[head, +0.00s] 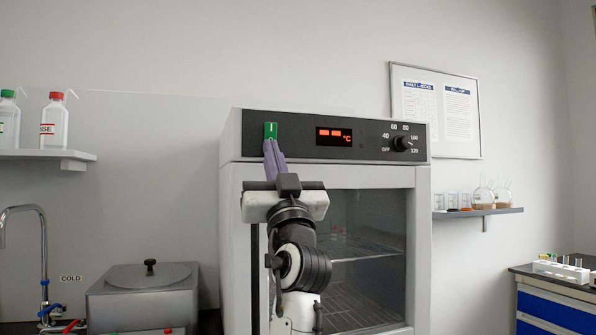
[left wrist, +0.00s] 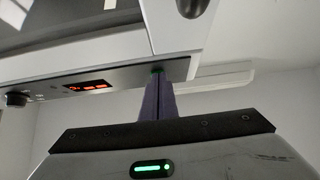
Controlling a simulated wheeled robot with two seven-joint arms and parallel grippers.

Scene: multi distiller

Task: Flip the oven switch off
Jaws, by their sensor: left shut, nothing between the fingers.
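The oven (head: 228,190) stands in the middle of the head view, its glass door closed. Its black top panel holds a green switch (head: 270,129) at the left, a lit red display (head: 334,136) and a dial (head: 402,143) at the right. My left gripper (head: 270,145) is shut and empty, its purple fingertips at the lower part of the switch. In the left wrist view the fingers (left wrist: 158,82) reach up to the panel, and only a sliver of green shows at their tips. I cannot tell if they press it. My right gripper is not in view.
A metal lidded bath (head: 140,290) and a tap (head: 40,245) stand at the lower left. A shelf with bottles (head: 54,122) is at the left wall. A glassware shelf (head: 480,211) and a blue-drawer bench (head: 555,310) are at the right.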

